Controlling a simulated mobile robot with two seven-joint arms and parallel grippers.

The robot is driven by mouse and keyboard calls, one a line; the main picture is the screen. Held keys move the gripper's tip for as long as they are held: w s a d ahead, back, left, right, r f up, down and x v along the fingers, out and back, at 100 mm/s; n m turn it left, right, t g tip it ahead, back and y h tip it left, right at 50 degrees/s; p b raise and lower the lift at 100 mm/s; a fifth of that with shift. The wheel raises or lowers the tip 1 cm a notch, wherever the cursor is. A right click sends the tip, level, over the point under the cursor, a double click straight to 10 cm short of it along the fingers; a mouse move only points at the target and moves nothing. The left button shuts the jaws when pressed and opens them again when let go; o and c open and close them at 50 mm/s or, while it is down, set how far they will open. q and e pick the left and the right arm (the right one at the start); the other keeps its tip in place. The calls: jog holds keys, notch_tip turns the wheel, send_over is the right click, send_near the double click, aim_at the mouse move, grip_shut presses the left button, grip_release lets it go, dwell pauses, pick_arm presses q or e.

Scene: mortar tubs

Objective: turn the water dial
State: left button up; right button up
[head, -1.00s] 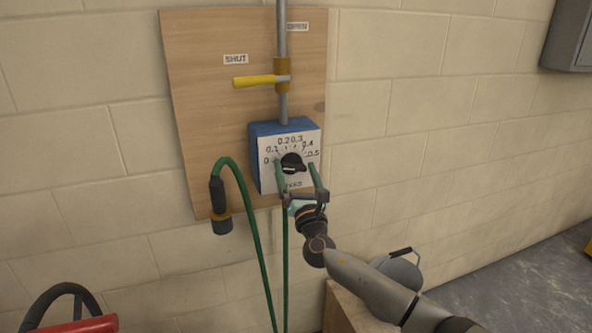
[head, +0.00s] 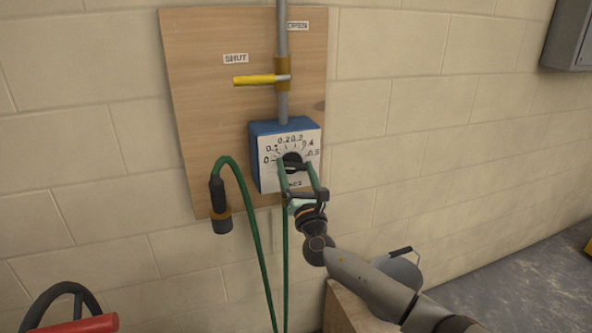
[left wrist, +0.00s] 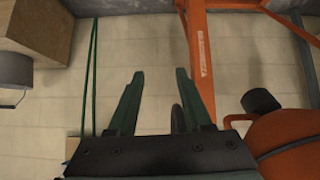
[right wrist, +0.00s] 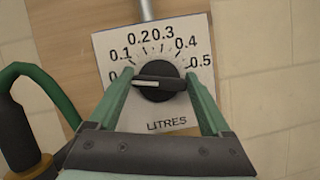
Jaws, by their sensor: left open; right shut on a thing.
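The water dial (head: 292,160) is a round black knob on the white front of a blue box (head: 265,158) marked in litres from 0 to 0.5. In the right wrist view the dial (right wrist: 160,90) has a white line on the left half of its bar, pointing left, roughly toward the 0 end, which a finger partly covers. My right gripper (head: 298,168) is shut on the dial, with one green finger on each side. My left gripper (left wrist: 160,74) is open and empty in the left wrist view; the head view does not show it.
A yellow valve lever (head: 254,81) points left below the SHUT label. A green hose with a dark nozzle (head: 221,218) hangs left of the box. A bucket (head: 402,270) is at lower right. Orange equipment (left wrist: 292,140) is near my left gripper.

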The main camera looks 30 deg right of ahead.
pick_arm(q)
jog(key=shift+f, duration=0.1)
pick_arm(e)
jog(key=shift+f, duration=0.1)
jog(key=shift+m+g+h+b, duration=0.35)
jog(key=shift+m+g+h, duration=0.25)
jog(key=shift+m, duration=1.2)
pick_arm(q)
jog(key=shift+w+d, duration=0.15)
jog(key=shift+d, duration=0.15)
pick_arm(e)
jog(key=shift+m+g+h, duration=0.6)
jog(key=shift+m+h, duration=0.1)
jog(key=shift+m, duration=1.4)
pick_arm(q)
jog(key=shift+f, duration=0.1)
jog(key=shift+a, duration=0.1)
pick_arm(e)
jog(key=o, duration=1.2)
jog(key=shift+c, duration=0.2)
pick_arm(q)
jog(key=shift+w+d+f+b, duration=0.2)
jog(key=shift+d+b, duration=0.2)
jog(key=shift+b, duration=0.15)
pick_arm(e)
jog(key=v, duration=1.2)
jog(key=shift+s+a, duration=0.2)
jog(key=shift+a, duration=0.1)
pick_arm(q)
jog(key=shift+a, duration=0.1)
